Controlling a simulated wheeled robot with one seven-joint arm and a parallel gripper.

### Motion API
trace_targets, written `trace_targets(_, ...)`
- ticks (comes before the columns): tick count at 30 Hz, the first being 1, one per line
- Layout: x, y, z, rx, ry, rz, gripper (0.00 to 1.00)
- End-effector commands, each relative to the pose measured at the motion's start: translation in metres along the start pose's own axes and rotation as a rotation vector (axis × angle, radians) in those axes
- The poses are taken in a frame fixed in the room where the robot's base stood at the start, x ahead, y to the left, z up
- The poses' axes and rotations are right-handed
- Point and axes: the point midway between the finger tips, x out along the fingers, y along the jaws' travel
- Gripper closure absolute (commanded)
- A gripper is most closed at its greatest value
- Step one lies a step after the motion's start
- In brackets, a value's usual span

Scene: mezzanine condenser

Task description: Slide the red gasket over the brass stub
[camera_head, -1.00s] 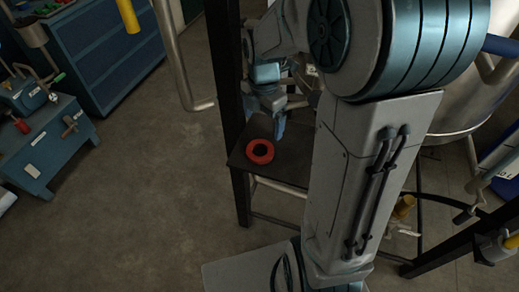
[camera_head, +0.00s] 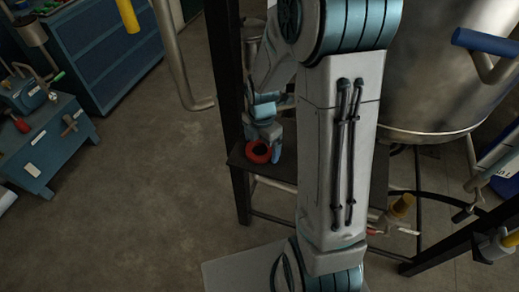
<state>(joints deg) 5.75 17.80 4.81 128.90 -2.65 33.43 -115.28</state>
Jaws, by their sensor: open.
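The red gasket (camera_head: 257,152) is a ring lying flat near the left end of a dark shelf (camera_head: 284,172). My gripper (camera_head: 264,142) is open and points down at the gasket's far side, covering part of it. I cannot tell whether the fingers touch it. A yellow, brass-coloured fitting (camera_head: 402,205) sits low to the right of my arm; I cannot tell whether it is the brass stub. My arm hides much of the shelf.
A dark post (camera_head: 224,90) stands close to the left of my gripper. A large steel vessel (camera_head: 435,80) stands at the right. A blue workbench (camera_head: 50,150) and blue drawers (camera_head: 110,60) stand at the left. The floor between them and the shelf is clear.

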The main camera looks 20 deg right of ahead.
Motion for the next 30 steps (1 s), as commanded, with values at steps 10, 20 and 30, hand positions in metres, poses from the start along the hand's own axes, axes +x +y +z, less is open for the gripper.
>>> trace_targets(10, -0.001, 0.000, 0.000, 0.000, 0.000, 0.000, 0.56)
trace_targets(20, -0.007, 0.001, 0.001, 0.000, -0.002, 0.003, 0.56)
trace_targets(30, -0.067, 0.001, 0.001, 0.000, -0.004, 0.005, 0.56)
